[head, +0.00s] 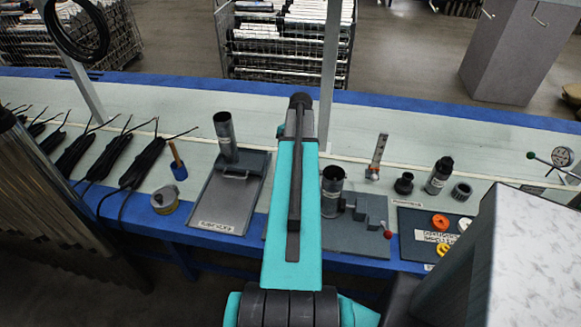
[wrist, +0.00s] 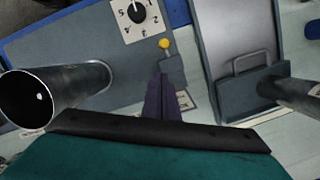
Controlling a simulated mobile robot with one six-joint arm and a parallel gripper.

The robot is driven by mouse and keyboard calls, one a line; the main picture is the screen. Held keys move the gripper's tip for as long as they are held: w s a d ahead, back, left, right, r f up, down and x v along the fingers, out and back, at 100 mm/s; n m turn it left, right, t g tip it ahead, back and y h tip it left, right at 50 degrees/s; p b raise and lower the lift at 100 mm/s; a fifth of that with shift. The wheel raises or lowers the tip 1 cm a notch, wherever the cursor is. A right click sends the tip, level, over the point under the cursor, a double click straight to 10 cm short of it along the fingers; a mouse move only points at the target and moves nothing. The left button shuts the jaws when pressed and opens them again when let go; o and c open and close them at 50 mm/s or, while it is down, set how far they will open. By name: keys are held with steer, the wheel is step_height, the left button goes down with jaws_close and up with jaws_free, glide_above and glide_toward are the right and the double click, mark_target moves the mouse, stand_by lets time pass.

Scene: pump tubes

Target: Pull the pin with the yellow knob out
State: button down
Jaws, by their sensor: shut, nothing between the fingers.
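The pin's yellow knob (wrist: 164,43) shows in the wrist view, at a grey block (wrist: 172,70) on the edge of a grey-blue base plate (wrist: 75,45). In the head view my teal arm hides the knob and the gripper.
In the wrist view, an open metal tube (wrist: 50,92) stands left of the fingers, and a numbered dial (wrist: 138,13) lies beyond. A plate with a handle (wrist: 240,60) and another tube (wrist: 295,90) are at right. In the head view, a red knob (head: 388,234) stands right of my arm.

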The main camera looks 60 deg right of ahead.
steer(key=w+a+f+n+h, duration=0.1)
steer(key=w+a+f+n, duration=0.25)
steer(key=w+a, duration=0.6)
steer(key=w+a+f+n, duration=0.2)
steer(key=w+a+n, duration=0.3)
steer(key=w+a, duration=0.45)
steer(key=w+a+f+n+g+h, duration=0.1)
steer(key=a+f+n, duration=0.3)
steer(key=a, duration=1)
steer(key=w+a+f+n, duration=0.1)
steer(key=a+f+n, duration=0.3)
steer(key=a, duration=1)
steer(key=s+a+f+n+g, duration=0.1)
steer(key=s+a+f+g, duration=0.1)
steer(key=s+f, duration=0.6)
steer(key=s+a+f+n+g, duration=0.2)
steer(key=s+f, duration=0.6)
steer(key=s, duration=0.9)
steer(key=shift+a+f+g, duration=0.3)
steer(key=shift+a+g, duration=0.3)
steer(key=shift+a, duration=0.4)
